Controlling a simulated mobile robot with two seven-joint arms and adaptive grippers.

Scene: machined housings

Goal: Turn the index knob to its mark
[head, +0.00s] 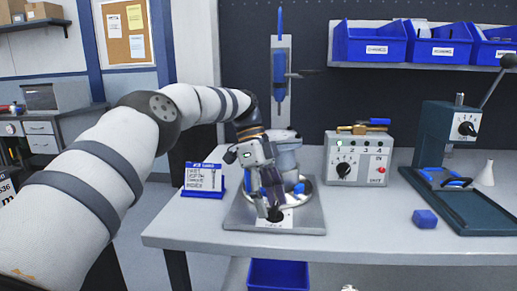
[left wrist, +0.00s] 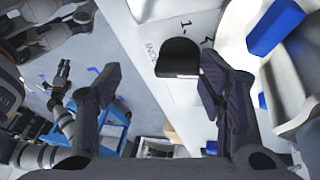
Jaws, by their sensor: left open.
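The black index knob (left wrist: 180,56) shows in the left wrist view on a pale face with "INDEX" lettering and a "1" beside it. In the head view the knob (head: 275,214) is a small dark shape at the front of the grey fixture (head: 305,220), partly hidden by my gripper. My left gripper (head: 270,203) points down at it from above. In the left wrist view its fingers (left wrist: 158,85) are apart, with the knob between and beyond their tips. I cannot tell whether they touch it. An arm with a small gripper (left wrist: 62,72), probably my right, shows there too; its jaws are unclear.
A blue-framed card (head: 204,178) stands left of the fixture. A control box (head: 357,158) with its own dial stands behind right. A dark press (head: 460,170) and a blue block (head: 425,219) are on the right. The bench front (head: 370,235) is clear.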

